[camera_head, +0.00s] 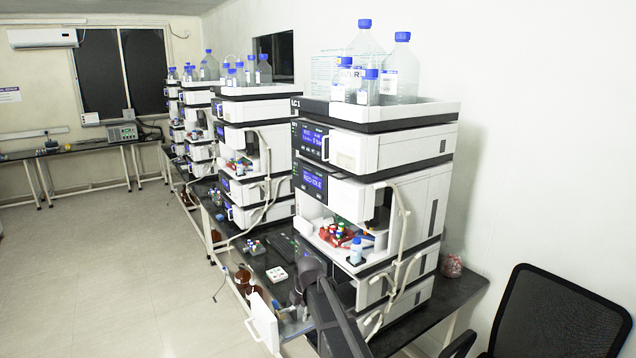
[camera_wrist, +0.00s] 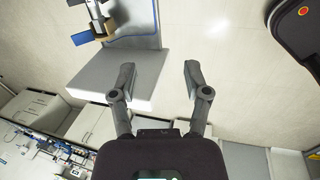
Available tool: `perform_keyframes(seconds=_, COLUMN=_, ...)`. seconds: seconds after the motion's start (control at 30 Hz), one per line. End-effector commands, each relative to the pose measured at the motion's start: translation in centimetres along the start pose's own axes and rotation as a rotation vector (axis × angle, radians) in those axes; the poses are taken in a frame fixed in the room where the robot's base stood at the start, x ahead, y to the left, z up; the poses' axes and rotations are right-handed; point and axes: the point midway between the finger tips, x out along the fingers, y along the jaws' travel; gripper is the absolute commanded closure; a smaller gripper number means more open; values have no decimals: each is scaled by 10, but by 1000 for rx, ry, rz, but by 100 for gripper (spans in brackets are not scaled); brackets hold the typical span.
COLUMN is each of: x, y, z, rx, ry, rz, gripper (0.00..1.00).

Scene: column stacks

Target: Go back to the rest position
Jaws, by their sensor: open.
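My gripper (camera_wrist: 158,78) is open in the wrist view, its two dark fingers spread apart with nothing held between them. A pale slab (camera_wrist: 112,85) lies behind and beside the left finger; I cannot tell whether they touch. In the head view my dark arm stands low in the picture, in front of the nearest column stack, and its gripper is hard to make out. That white stack, marked LC1 (camera_head: 405,205), has lit blue displays and an open bay with small coloured-cap vials (camera_head: 336,233). A blue-capped bottle (camera_head: 356,250) stands at the bay's front.
Clear bottles (camera_head: 402,75) with blue caps stand in the tray on top. More stacks (camera_head: 255,130) line the black bench behind. A small white tray (camera_head: 276,274) lies on the bench near my arm. A black chair (camera_head: 555,315) is at right. Open floor (camera_head: 110,260) lies left.

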Motion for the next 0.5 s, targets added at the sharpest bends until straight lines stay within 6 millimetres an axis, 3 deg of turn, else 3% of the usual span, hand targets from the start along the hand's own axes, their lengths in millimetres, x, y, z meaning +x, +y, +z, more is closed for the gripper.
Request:
perform_keyframes(seconds=0.27, x=2, y=-21, z=6, rx=111, ry=-4, rz=-13, gripper=38)
perform_keyframes(seconds=0.5, x=4, y=-51, z=14, rx=277, ry=-13, rz=-33, gripper=38)
